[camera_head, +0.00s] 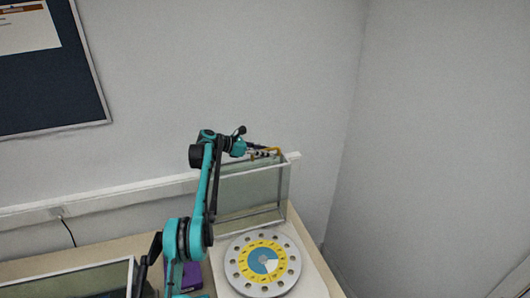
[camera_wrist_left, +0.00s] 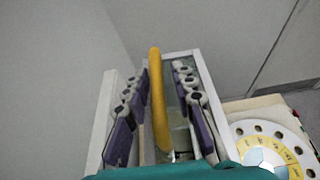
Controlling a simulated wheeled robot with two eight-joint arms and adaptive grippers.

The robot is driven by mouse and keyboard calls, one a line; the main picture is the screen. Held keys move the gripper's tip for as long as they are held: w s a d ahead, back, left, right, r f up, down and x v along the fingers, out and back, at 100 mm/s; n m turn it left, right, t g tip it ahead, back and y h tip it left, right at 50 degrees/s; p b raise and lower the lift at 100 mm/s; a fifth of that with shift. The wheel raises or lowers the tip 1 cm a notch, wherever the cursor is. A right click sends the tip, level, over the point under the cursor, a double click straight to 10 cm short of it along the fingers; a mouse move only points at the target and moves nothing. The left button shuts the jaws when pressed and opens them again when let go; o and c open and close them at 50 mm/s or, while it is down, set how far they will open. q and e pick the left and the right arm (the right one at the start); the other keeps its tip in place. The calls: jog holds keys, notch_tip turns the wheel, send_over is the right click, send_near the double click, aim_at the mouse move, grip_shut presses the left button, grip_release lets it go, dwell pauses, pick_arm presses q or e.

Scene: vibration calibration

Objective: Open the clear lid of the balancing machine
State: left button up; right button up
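The clear lid (camera_head: 248,192) of the balancing machine stands tipped up at the back, behind the round disc. The machine's grey disc (camera_head: 236,278) with a yellow and blue face lies on the white top in front of it. A yellow handle (camera_head: 275,150) sits at the lid's upper edge and also shows in the left wrist view (camera_wrist_left: 158,105). My left gripper (camera_head: 262,153) is at this handle. In the left wrist view its fingers (camera_wrist_left: 160,78) are apart on either side of the handle, with gaps showing on both sides. My right gripper is not in view.
A purple object (camera_head: 192,276) lies beside the machine, partly behind my left arm. A white wall rail (camera_head: 110,194) runs behind the table (camera_head: 105,250). The right wall is close, with a floor gap beside the table.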

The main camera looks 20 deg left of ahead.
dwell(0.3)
pick_arm(q)
jog(key=shift+s+a, duration=0.15)
jog(key=shift+a, duration=0.1)
jog(key=v, duration=1.1)
jog(key=shift+s+r, duration=0.1)
jog(key=shift+s, duration=0.1)
